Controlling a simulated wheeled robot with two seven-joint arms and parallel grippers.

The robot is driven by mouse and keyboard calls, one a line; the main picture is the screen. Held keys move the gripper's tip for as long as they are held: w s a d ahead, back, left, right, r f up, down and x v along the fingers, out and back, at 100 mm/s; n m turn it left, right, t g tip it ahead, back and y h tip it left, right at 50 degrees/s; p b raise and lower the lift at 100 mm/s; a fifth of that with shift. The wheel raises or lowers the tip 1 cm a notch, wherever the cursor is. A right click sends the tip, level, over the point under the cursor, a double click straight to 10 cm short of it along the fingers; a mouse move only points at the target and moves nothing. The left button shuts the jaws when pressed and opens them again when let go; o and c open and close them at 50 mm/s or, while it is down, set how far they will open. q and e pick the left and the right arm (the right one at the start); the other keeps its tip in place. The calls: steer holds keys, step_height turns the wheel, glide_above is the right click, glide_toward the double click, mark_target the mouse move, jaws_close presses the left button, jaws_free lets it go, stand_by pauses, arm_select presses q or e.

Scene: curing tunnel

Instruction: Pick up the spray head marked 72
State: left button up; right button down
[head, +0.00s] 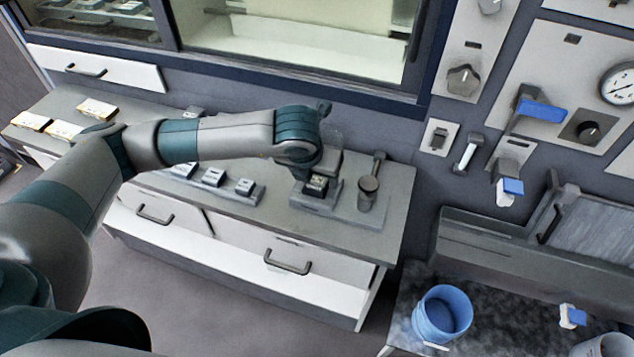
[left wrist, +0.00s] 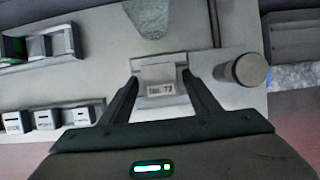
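A small grey block with a printed label (head: 317,183) sits on a grey plate on the counter. In the left wrist view, the label on this block (left wrist: 160,89) seems to read 72 or 73; the last digit is blurred. My left gripper (head: 318,174) reaches down over it from above. In the left wrist view, the fingers of my left gripper (left wrist: 160,80) stand apart, one on each side of the block, with their tips close to its sides. Firm contact is not visible. My right gripper is in neither view.
A dark upright cylinder (head: 368,192) stands just right of the block, also in the left wrist view (left wrist: 246,70). Several small labelled blocks (head: 213,177) stand in a row to the left. A blue bucket (head: 442,313) stands lower right. The counter's front edge (head: 300,248) is clear.

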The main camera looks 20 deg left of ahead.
mark_target(316, 177)
arm_select(q)
steer(key=c, duration=1.2)
steer(key=shift+c, duration=0.2)
steer(key=shift+r, duration=0.15)
steer(key=shift+w+r+b, duration=0.1)
steer(key=shift+r+b, duration=0.25)
steer(key=shift+r, duration=0.15)
step_height(316, 177, up, 9)
steer(key=b, duration=0.3)
steer(key=shift+f, duration=0.1)
